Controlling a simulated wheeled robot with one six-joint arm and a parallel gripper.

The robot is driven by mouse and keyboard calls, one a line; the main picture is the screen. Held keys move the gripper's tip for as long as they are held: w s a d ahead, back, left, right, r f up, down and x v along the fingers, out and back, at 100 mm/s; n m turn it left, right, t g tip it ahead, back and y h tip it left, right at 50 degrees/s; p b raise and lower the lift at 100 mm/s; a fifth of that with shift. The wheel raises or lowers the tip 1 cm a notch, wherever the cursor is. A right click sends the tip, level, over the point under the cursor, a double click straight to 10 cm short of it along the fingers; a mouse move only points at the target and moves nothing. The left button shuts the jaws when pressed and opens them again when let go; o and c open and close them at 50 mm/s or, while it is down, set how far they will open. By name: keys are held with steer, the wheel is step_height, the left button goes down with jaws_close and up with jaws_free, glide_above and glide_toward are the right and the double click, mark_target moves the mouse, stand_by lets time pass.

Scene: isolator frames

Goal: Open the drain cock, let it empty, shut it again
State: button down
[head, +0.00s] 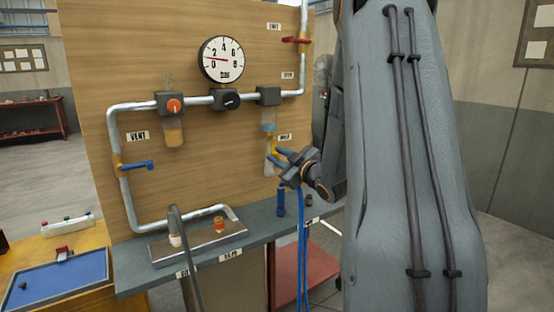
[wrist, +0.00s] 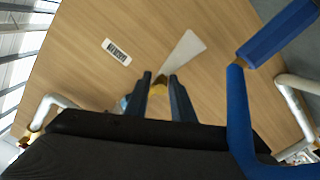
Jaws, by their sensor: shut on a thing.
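The filter unit (head: 268,96) hangs on the right side of the wooden board, with a clear bowl (head: 268,127) below it. At its lower end, a small brass-yellow drain cock (head: 275,147) shows partly behind my gripper (head: 279,157). In the wrist view, my gripper (wrist: 161,90) has its two dark blue fingers on either side of the brass drain cock (wrist: 158,84), shut on it. A pale translucent tapered piece (wrist: 184,52) extends beyond it. The liquid level in the bowl is unclear.
A dial gauge (head: 222,59), orange-knob unit (head: 174,105), blue lever (head: 137,165) and red lever (head: 296,40) sit along the pipework. A grey shelf (head: 205,260) runs below, with a metal tray (head: 197,243). Blue hoses (head: 303,255) hang beside my gripper.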

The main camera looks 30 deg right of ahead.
steer(key=shift+r, duration=0.2)
steer(key=c, duration=1.7)
jaws_free()
steer(key=shift+a+f, duration=0.1)
steer(key=shift+a, duration=0.05)
steer(key=shift+c, duration=0.2)
steer(key=shift+s, duration=0.3)
steer(key=s+b, duration=0.1)
steer(key=s, duration=0.6)
steer(key=shift+d, duration=0.2)
steer(key=shift+s, duration=0.1)
